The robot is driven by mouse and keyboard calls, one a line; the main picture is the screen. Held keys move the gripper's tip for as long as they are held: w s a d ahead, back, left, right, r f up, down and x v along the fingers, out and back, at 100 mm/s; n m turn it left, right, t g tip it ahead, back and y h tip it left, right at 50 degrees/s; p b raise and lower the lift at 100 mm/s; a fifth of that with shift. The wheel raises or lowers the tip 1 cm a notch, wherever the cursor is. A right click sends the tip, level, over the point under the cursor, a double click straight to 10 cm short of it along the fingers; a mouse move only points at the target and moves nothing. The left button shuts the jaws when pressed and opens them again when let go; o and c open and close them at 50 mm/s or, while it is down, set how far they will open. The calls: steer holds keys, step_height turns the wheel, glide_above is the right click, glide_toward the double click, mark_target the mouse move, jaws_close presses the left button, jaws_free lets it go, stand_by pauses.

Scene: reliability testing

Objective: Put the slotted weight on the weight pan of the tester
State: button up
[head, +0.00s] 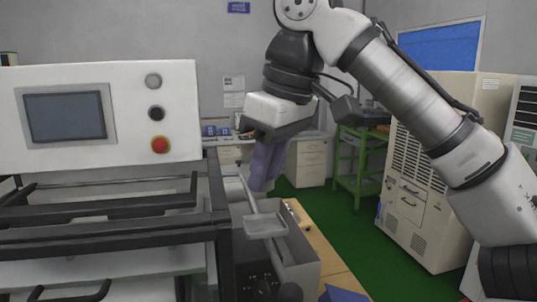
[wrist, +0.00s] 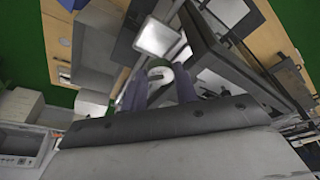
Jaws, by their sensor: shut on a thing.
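My gripper (head: 263,182) points down, its purple-blue fingers above and slightly behind the pan in the head view. In the wrist view my gripper (wrist: 160,91) is shut on the slotted weight (wrist: 181,76), a pale, curved piece between the fingers. The fingers hide the weight in the head view. The weight pan (head: 265,226) is a pale square tray at the end of a thin arm, over the grey tester body (head: 300,268). The pan also shows in the wrist view (wrist: 158,36), beyond the fingertips and apart from the weight. The pan looks empty.
A dark-framed machine (head: 110,238) with a white screen panel (head: 180,80) stands close on the left. A wooden bench top (head: 328,262) lies under the tester's right side. A green rack (head: 360,160) and beige cabinet (head: 435,165) stand behind, on green floor.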

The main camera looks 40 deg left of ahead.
mark_target(270, 189)
steer(key=shift+f, duration=2.6)
steer(key=shift+f, duration=0.55)
